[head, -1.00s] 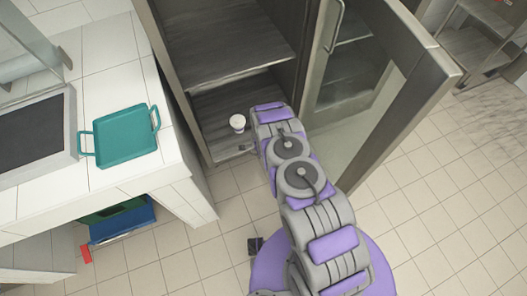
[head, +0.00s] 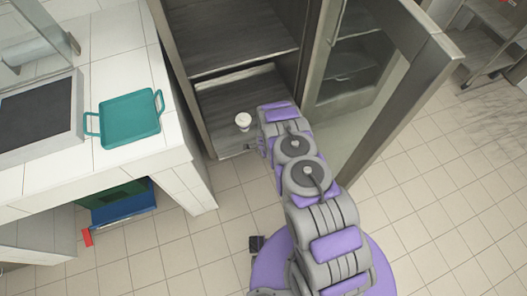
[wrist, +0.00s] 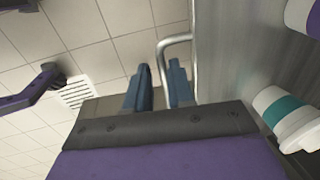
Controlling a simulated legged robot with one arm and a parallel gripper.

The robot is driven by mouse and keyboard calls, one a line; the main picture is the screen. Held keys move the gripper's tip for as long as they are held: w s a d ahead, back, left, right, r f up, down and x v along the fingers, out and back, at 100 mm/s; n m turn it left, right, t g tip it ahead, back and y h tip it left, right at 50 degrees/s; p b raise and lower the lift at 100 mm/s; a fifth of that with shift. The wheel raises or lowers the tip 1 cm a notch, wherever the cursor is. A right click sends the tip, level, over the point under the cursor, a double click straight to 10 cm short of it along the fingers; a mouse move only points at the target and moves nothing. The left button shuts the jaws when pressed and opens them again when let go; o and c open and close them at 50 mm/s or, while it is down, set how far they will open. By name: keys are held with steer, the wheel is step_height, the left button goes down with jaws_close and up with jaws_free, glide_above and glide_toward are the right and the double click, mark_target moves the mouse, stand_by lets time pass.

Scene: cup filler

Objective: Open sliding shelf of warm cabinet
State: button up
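The warm cabinet (head: 188,75) stands open ahead of me in the head view. Its low sliding shelf (head: 222,100) sticks out a little at the front and bears a white cup (head: 243,121). In the wrist view the shelf's metal handle (wrist: 176,41) runs down between the two blue fingertips of my gripper (wrist: 160,88). The fingers are close around it, and the lower part of the handle is hidden. In the head view my arm mostly hides the gripper at the shelf's front edge. A cup with a teal band (wrist: 284,112) shows at right in the wrist view.
The cabinet's glass door (head: 405,110) stands open to the right of my arm. A white-tiled counter (head: 60,185) with a teal tray (head: 130,118) is close on the left. The tiled floor (head: 440,220) is clear at right.

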steer(key=shift+o, duration=1)
steer(key=shift+r, duration=0.1)
steer(key=shift+w+r, duration=0.1)
steer(key=s+r+p, duration=0.2)
steer(key=s+r, duration=0.1)
steer(key=r, duration=1.3)
steer(key=shift+d+r+p, duration=0.35)
steer(key=shift+d+p, duration=0.05)
steer(key=shift+d, duration=0.05)
steer(key=shift+s, duration=0.1)
